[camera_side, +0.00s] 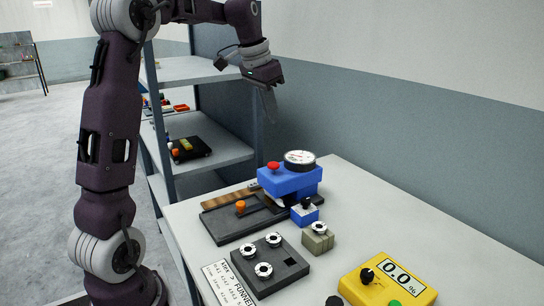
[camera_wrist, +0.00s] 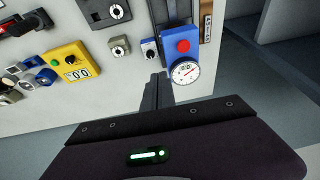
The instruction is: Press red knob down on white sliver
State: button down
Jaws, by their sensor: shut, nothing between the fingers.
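The red knob (camera_side: 273,165) sits on top of a blue press head (camera_side: 290,181) with a round white dial gauge (camera_side: 300,157) beside it. In the wrist view the red knob (camera_wrist: 183,46) shows from above, with the gauge (camera_wrist: 185,73) just below it. A small pale patch shows under the blue head in the side view; I cannot tell whether it is the white sliver. My gripper (camera_side: 271,108) is shut and empty, pointing down, well above and apart from the knob. In the wrist view my fingers (camera_wrist: 158,90) appear left of the gauge.
A dark base plate (camera_side: 225,226) with an orange knob (camera_side: 240,207) lies by the press. A small blue box with a black knob (camera_side: 306,211), a grey block (camera_side: 318,239), a dark tray with white discs (camera_side: 246,276) and a yellow meter (camera_side: 385,284) stand nearby.

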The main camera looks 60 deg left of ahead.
send_over(274, 164)
jog(key=s, duration=0.4)
notch_tip(274, 164, down, 2)
jog(key=f, duration=0.1)
jog(key=shift+w+d+r, duration=0.15)
jog(key=shift+r, duration=0.1)
jog(key=shift+f, duration=0.1)
jog(key=x, duration=0.8)
jog(key=s+x, duration=0.1)
jog(key=x, duration=0.3)
jog(key=shift+d+f, duration=0.1)
jog(key=shift+f, duration=0.2)
jog(key=shift+w+f, duration=0.1)
jog(key=shift+f, duration=0.6)
